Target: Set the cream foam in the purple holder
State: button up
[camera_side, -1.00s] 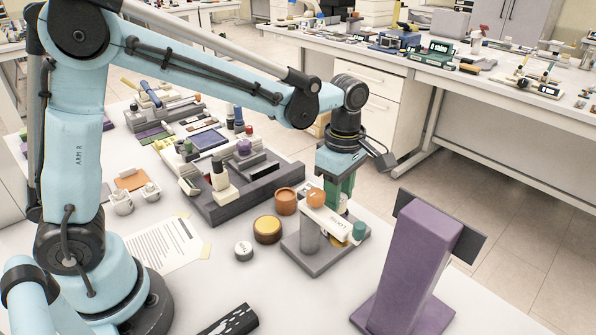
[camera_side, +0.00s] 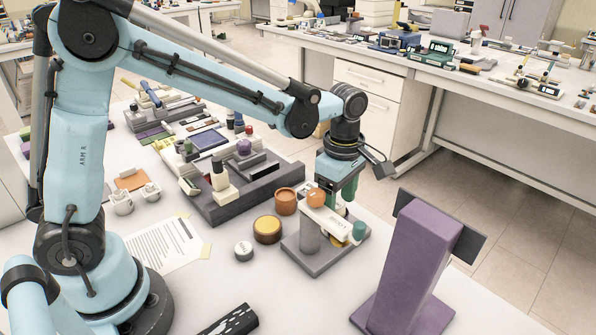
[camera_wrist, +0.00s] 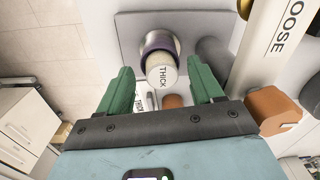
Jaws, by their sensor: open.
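The cream foam (camera_wrist: 158,60) is a short cylinder with a pale end marked THICK in the wrist view. Its lower part sits inside the dark purple ring of the purple holder (camera_wrist: 152,43), with its upper part standing out. My gripper (camera_wrist: 163,80) has two green fingers, spread wide on either side of the foam with visible gaps, holding nothing. In the side view my gripper (camera_side: 338,190) is over the back of a grey plate, behind a cream bar, and the foam and holder are mostly hidden there.
The cream bar marked LOOSE (camera_wrist: 275,40) has an orange knob (camera_side: 316,197) and a teal end (camera_side: 359,231), close beside my gripper. The grey plate (camera_side: 318,265) carries them. A tall purple stand (camera_side: 410,270) rises at front right. Round pots stand left of the plate.

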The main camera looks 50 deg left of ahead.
aim_at(337, 203)
jog(key=shift+r, duration=0.1)
notch_tip(337, 203, up, 12)
dwell(0.6)
jog(key=s+a+f+m+t, duration=0.2)
jog(key=s+a+m+t, duration=0.1)
jog(key=m, duration=0.7)
jog(key=s+a+f+m+t, duration=0.3)
jog(key=s+a+m, duration=0.3)
jog(key=s+m, duration=0.2)
jog(key=shift+s+f+m+t, duration=0.15)
jog(key=shift+f+m+t, duration=0.2)
jog(key=shift+m+t, duration=0.4)
